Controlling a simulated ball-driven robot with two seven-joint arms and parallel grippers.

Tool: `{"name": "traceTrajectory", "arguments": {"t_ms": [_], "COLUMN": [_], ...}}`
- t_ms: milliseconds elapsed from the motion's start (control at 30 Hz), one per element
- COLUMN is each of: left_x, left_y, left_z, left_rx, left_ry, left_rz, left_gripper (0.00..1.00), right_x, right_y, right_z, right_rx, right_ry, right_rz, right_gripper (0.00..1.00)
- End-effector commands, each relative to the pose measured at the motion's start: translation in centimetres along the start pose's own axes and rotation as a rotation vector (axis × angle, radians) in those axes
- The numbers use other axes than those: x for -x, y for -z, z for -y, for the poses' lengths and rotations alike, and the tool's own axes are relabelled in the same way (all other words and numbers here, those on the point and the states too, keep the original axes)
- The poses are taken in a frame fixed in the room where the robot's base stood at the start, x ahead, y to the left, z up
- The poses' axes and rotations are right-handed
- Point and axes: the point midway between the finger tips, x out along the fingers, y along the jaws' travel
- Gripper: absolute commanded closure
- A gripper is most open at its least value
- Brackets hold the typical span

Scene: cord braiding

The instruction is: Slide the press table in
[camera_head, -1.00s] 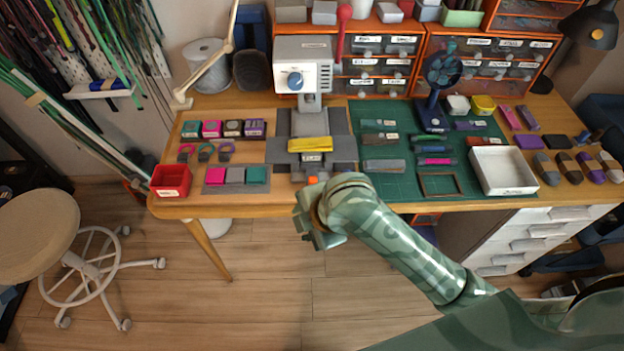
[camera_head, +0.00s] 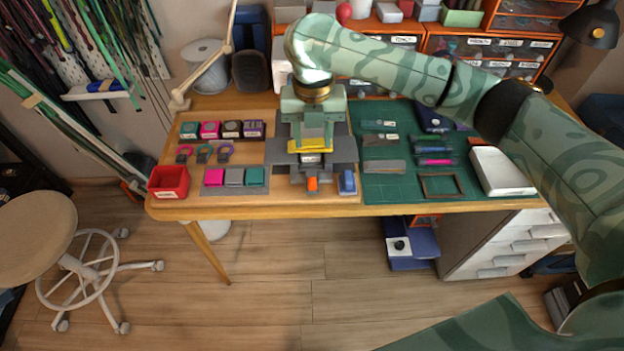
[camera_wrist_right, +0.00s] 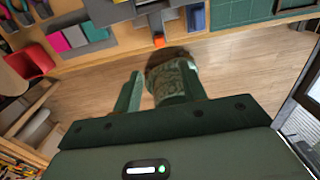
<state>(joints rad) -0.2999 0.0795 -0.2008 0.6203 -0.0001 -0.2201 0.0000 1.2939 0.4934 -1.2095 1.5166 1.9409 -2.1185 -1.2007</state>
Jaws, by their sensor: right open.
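The press table is a grey slide (camera_head: 311,168) in front of the press, with an orange tab (camera_head: 312,184) at its near end. A yellow strip (camera_head: 310,148) lies across it. My right gripper (camera_head: 311,138) is open and shows over the far part of the slide, close to the yellow strip; contact cannot be told. My arm and gripper cover most of the white press (camera_head: 281,72). In the right wrist view my open fingers (camera_wrist_right: 160,90) show, with the orange tab (camera_wrist_right: 158,40) beyond them. My left gripper is not in view.
A blue block (camera_head: 347,182) sits just right of the orange tab. Coloured pads and a red bin (camera_head: 169,181) lie to the left. A green mat (camera_head: 400,190) with tools and a white tray (camera_head: 500,171) lie to the right.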

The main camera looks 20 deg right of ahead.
Motion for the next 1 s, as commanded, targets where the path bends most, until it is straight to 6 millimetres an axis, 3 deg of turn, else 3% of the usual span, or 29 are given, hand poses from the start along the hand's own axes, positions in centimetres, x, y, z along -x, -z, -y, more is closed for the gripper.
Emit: {"name": "traceTrajectory", "arguments": {"t_ms": [33,300,500,700,1000], "left_x": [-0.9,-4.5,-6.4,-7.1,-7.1], "left_y": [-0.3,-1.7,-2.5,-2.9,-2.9], "left_z": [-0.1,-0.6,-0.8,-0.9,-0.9], "left_rx": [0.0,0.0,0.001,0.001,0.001], "left_ry": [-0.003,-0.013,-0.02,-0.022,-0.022], "left_rz": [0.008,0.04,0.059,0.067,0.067], "left_gripper": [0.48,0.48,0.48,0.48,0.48], "right_x": [-1.8,-9.1,-13.0,-14.6,-14.6], "right_y": [0.1,0.1,0.1,0.1,0.1], "right_z": [0.0,-0.1,-0.1,-0.1,-0.1], "right_rx": [0.001,-0.001,0.0,-0.001,-0.001], "right_ry": [0.001,0.0,-0.001,-0.002,-0.003], "right_rz": [-0.007,-0.01,-0.006,-0.002,0.001], "right_gripper": [0.58,0.58,0.58,0.58,0.58]}}
